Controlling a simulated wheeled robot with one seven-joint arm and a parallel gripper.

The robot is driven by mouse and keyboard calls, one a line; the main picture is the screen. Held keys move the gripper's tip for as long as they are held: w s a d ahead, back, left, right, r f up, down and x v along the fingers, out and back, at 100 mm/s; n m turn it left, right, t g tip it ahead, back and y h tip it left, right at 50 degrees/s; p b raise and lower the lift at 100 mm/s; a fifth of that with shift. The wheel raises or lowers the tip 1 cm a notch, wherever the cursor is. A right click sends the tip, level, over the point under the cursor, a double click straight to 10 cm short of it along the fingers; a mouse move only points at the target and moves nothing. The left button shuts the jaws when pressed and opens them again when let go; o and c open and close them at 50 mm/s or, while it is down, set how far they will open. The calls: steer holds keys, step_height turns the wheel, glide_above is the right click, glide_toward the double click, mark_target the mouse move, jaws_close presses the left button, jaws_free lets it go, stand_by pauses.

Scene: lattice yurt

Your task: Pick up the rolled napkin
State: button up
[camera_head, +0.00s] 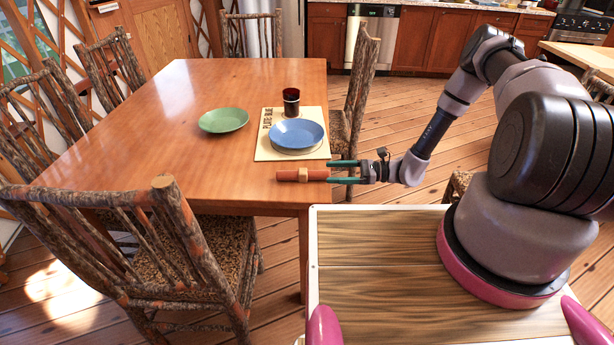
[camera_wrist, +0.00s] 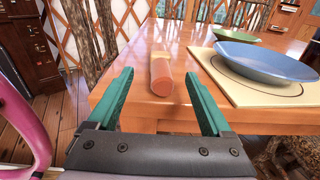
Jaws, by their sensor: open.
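The rolled napkin (camera_head: 288,175) is an orange roll with a tan band around its middle. It lies on the wooden table near the edge closest to me. In the wrist view the napkin (camera_wrist: 161,78) is seen end-on, centred between the fingers and pointing away. My gripper (camera_head: 333,172) has two green fingers spread apart, with nothing held. Its tips are at the napkin's right end in the head view, one on each side of the roll's line. I cannot tell whether the tips overlap the roll's end.
A blue plate (camera_head: 297,133) sits on a cream placemat (camera_head: 264,152) just behind the napkin, with a dark red cup (camera_head: 291,101) beyond it. A green plate (camera_head: 223,120) stands farther left. Log chairs (camera_head: 170,225) surround the table (camera_head: 160,150). The tabletop's left part is clear.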

mark_target(308, 172)
steer(key=a, duration=0.8)
steer(key=shift+w+a, duration=0.2)
steer(key=shift+a, duration=0.15)
jaws_close()
